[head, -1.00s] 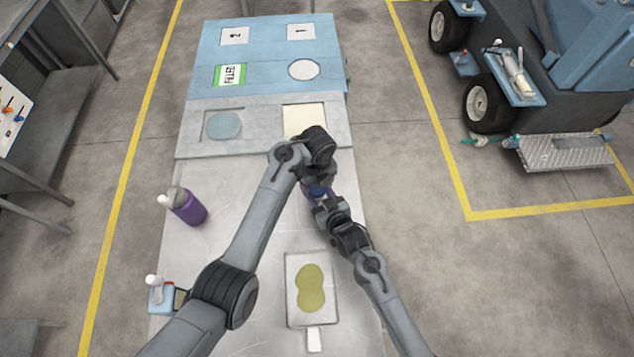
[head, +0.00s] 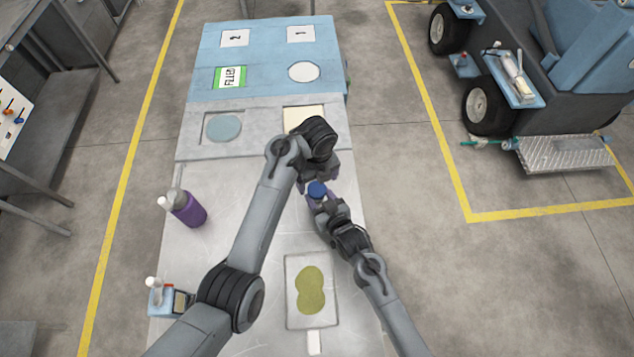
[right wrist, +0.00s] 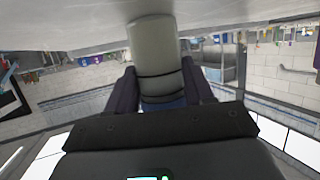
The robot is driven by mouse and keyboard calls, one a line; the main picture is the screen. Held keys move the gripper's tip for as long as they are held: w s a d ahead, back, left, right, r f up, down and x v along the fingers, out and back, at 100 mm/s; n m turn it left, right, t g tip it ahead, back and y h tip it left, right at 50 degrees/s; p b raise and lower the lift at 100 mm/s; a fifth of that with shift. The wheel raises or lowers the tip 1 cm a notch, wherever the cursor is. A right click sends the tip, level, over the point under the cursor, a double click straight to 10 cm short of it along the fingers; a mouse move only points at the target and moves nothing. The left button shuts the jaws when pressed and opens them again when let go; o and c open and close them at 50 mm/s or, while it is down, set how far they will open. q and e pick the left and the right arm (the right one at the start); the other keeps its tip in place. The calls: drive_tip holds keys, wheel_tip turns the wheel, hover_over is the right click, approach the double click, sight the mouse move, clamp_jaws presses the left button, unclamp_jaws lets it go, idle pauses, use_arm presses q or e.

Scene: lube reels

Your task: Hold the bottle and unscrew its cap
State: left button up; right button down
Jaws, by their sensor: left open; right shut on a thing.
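The bottle (right wrist: 153,45) has a pale grey body with dark bands in the right wrist view, where the table surface is at the top of the picture. My right gripper (right wrist: 160,88) is shut on the bottle, one finger on each side. In the head view the blue cap (head: 317,188) shows at the bottle's top, just above my right gripper (head: 318,203); the bottle's body is mostly hidden there. My left gripper (head: 319,172) is open just beyond the cap, its fingers partly hidden by its own wrist. I cannot tell whether it touches the cap.
A purple bottle (head: 188,211) stands at the table's left edge. A small blue dispenser (head: 160,300) is at the front left. A tray (head: 290,295) with a yellow-green patch lies in front. Blue panels with marked spots (head: 262,50) are at the back.

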idle(0.3)
drive_tip(key=shift+c, duration=1.7)
unclamp_jaws()
drive_tip(key=v, duration=1)
drive_tip(key=shift+s+d+r, duration=0.1)
drive_tip(key=shift+s+d, duration=0.05)
drive_tip(key=shift+s, duration=0.25)
drive_tip(key=shift+c, duration=0.3)
